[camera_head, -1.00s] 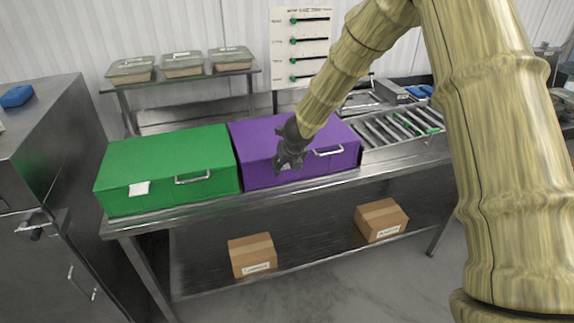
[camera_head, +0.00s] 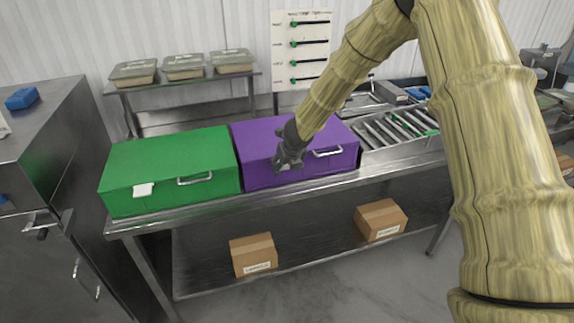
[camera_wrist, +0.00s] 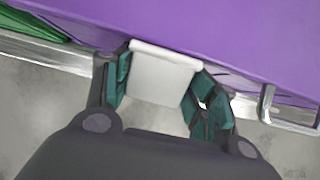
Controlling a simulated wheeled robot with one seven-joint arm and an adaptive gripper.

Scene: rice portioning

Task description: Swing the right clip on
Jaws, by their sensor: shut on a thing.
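The purple box (camera_head: 262,150) stands closed on the steel table with a metal handle (camera_head: 328,152) on its front. My gripper (camera_head: 285,163) is at the box's front, left of the handle. In the wrist view the fingers of my gripper (camera_wrist: 160,95) are shut on a white clip (camera_wrist: 160,72), one dark green finger pad on each side. The clip's upper edge lies against the purple front; I cannot tell whether it is latched. My gripper mostly hides this clip in the head view.
A closed green box (camera_head: 168,165) with its own white clip (camera_head: 143,190) stands just left of the purple box. A roller conveyor (camera_head: 395,130) is to the right. Cardboard boxes (camera_head: 253,254) sit on the shelf below. Lidded trays (camera_head: 183,66) stand behind.

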